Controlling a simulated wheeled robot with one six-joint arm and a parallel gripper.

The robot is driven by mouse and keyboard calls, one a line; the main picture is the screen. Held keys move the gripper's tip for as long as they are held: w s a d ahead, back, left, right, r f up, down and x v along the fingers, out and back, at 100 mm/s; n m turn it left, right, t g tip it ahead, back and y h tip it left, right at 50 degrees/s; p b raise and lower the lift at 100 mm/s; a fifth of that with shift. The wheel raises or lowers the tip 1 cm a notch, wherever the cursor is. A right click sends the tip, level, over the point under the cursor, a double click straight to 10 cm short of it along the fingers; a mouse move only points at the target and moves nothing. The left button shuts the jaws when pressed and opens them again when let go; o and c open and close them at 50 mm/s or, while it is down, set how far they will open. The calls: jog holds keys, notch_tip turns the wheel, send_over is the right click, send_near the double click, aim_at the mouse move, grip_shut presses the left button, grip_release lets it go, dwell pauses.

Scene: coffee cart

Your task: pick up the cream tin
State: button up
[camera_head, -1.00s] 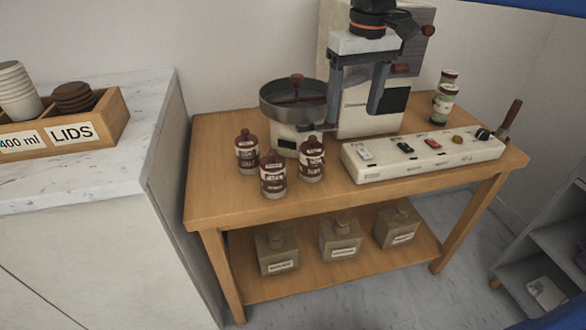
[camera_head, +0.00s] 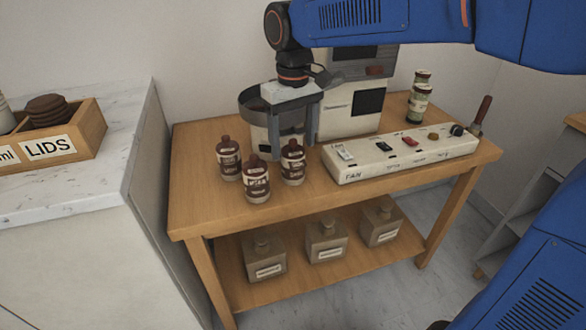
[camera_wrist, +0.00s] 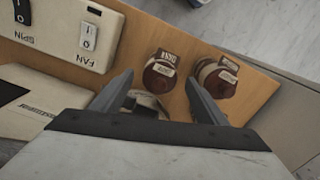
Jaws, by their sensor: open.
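Three brown-capped bottles stand upright on the wooden table: a left one (camera_head: 229,160), a front one (camera_head: 256,182) and a right one (camera_head: 292,164). Three square, beige, labelled tins stand on the lower shelf: left (camera_head: 264,257), middle (camera_head: 326,240) and right (camera_head: 380,223). Their labels are too small to read, so I cannot tell which is the cream tin. My gripper (camera_head: 294,146) is open, pointing down near the right bottle. In the wrist view, two bottle tops (camera_wrist: 160,72) show beyond the fingers (camera_wrist: 157,100), and a pale object lies partly hidden between them.
A white switch box (camera_head: 400,152) lies right of the bottles. A metal pan (camera_head: 252,103) and a machine (camera_head: 352,105) stand behind. Jars (camera_head: 418,100) are at the back right. A LIDS crate (camera_head: 88,128) sits on the left marble counter. The table's front left is clear.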

aim_at(293, 163)
jog(key=shift+f, duration=3.5)
jog(key=c, duration=1.4)
